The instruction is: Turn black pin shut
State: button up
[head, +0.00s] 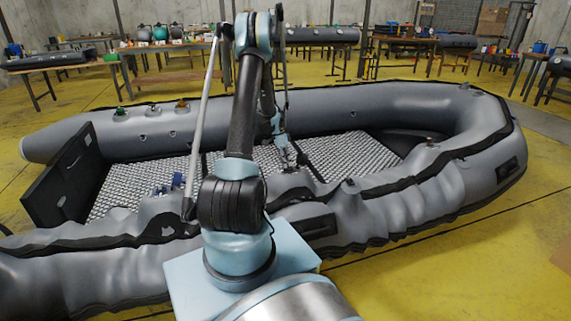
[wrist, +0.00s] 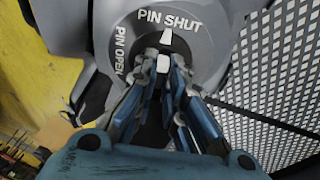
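The valve (wrist: 208,62) fills the top of the wrist view. It is a round grey face with the words PIN SHUT at its top and PIN OPEN on its left. A white pointer mark (wrist: 166,37) sits just under PIN SHUT. The black pin (wrist: 163,63) is at the face's middle, with a white block showing; most of it is hidden by my fingers. My gripper (wrist: 164,68) has its fingertips close together, one on each side of the pin, and looks shut on it. In the head view my gripper (head: 290,158) reaches down inside the boat, too small to read.
The grey inflatable boat (head: 400,108) lies in front of me, its near tube (head: 400,205) between my base and the valve. Its patterned floor (head: 345,150) is mostly clear. Tables with gear stand along the back. Yellow floor (head: 470,255) is free at the right.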

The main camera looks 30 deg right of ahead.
jog(key=o, duration=0.4)
jog(key=shift+c, duration=0.2)
jog(key=v, duration=1.2)
jog(key=shift+w+a, duration=0.1)
jog(key=shift+a, duration=0.05)
